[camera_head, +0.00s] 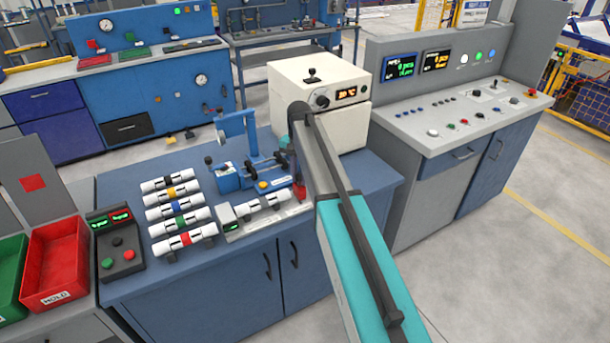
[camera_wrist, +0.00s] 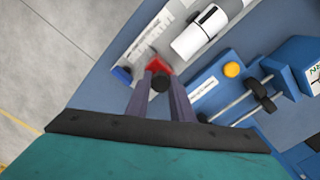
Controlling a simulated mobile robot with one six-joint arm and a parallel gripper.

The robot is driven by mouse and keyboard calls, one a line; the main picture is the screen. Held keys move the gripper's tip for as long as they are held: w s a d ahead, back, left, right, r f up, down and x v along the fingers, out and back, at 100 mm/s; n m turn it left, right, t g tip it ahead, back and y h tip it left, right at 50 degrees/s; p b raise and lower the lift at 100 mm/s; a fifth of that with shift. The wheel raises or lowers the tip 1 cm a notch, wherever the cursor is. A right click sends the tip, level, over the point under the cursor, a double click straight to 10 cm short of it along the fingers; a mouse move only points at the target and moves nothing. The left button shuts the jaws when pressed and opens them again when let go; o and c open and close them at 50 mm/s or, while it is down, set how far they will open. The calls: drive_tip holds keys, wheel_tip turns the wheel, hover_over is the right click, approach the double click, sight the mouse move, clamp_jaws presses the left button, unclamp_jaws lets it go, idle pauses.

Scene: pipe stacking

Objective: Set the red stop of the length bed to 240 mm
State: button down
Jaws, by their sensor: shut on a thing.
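The red stop (camera_head: 299,191) is at the right end of the grey length bed (camera_head: 240,235), mostly hidden by my arm in the head view. In the wrist view the red stop (camera_wrist: 157,64) sits at the tips of my gripper (camera_wrist: 160,82), beside the bed's printed scale (camera_wrist: 150,42). My gripper is shut on the red stop. A white pipe (camera_wrist: 201,36) with dark bands lies in the bed, with a gap between it and the stop. The bed's small green display (camera_head: 232,227) is too small to read.
Several white pipes with coloured bands (camera_head: 174,220) lie left of the bed. A blue fixture with rods (camera_head: 240,178) stands close behind it. A white oven (camera_head: 318,95) stands at the back right. A control box (camera_head: 116,245) is at the left.

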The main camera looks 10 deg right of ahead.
drive_tip(key=shift+w+d, duration=0.1)
drive_tip(key=shift+d, duration=0.05)
drive_tip(key=c, duration=1.5)
unclamp_jaws()
drive_tip(key=shift+c, duration=0.2)
wheel_tip(320, 180, up, 14)
drive_tip(key=b, duration=0.3)
drive_tip(key=shift+f, duration=0.1)
